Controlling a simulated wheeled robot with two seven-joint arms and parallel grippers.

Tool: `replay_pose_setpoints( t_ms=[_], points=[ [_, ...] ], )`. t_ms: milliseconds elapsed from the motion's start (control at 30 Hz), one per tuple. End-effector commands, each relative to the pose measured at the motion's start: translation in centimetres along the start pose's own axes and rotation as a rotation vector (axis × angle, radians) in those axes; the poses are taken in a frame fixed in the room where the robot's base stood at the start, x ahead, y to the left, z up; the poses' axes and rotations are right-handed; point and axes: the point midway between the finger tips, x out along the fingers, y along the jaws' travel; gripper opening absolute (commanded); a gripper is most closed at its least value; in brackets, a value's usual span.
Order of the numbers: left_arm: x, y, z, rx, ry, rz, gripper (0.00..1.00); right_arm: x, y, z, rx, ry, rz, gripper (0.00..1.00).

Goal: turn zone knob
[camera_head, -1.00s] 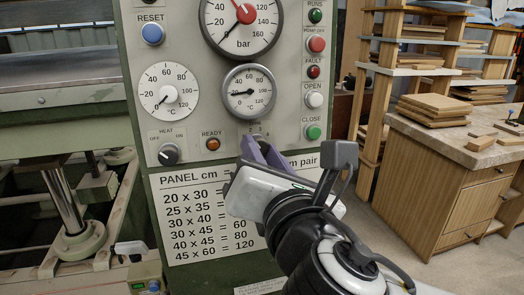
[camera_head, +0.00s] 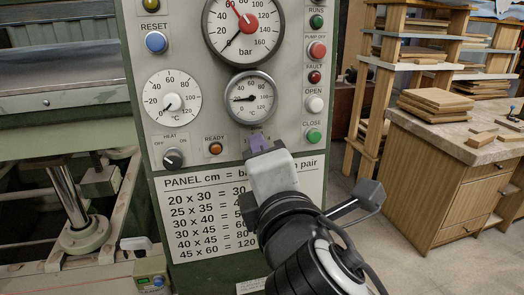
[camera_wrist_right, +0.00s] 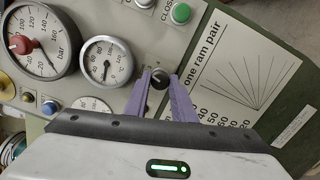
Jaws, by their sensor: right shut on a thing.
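The zone knob (camera_wrist_right: 158,79) is a small black round knob below the smaller gauge on the grey-green control panel (camera_head: 214,108). In the right wrist view it sits between the two purple fingers of my right gripper (camera_wrist_right: 160,81), which is shut on it. In the head view my right gripper (camera_head: 258,141) reaches up to the panel just under that gauge and hides the knob and its marks.
The heat knob (camera_head: 174,159) and orange ready lamp (camera_head: 215,149) are left of my gripper. The open button (camera_head: 314,103) and green close button (camera_head: 313,135) are to its right. A wooden workbench (camera_head: 458,190) stands at the right, with open floor before it.

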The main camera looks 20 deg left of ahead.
Motion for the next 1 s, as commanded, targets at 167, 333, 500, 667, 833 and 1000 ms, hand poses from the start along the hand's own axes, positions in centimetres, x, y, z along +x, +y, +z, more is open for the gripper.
replay_pose_setpoints(
  t_ms=[167,333,500,667,833,1000],
  points=[
    [-0.23,-0.01,-0.23,0.001,-0.001,-0.001,0.31,-0.01,0.05,-0.02,0.059,0.001,-0.005,0.01],
    [-0.28,-0.02,-0.28,0.001,-0.001,-0.001,0.31,-0.01,0.00,-0.04,0.082,0.001,-0.008,0.01],
    [-0.28,-0.01,-0.28,0.001,-0.001,-0.001,0.31,-0.01,-0.01,-0.04,0.087,0.001,-0.008,0.01],
    [-0.28,0.00,-0.29,0.001,0.000,0.000,0.31,-0.01,-0.01,-0.04,0.086,0.001,-0.008,0.01],
    [-0.29,0.01,-0.30,0.001,0.000,0.000,0.31,-0.01,-0.01,-0.04,0.086,0.001,-0.008,0.38],
    [-0.29,0.03,-0.31,0.001,0.000,0.000,0.31,0.00,0.01,-0.02,0.085,0.001,-0.008,0.39]
  ],
)
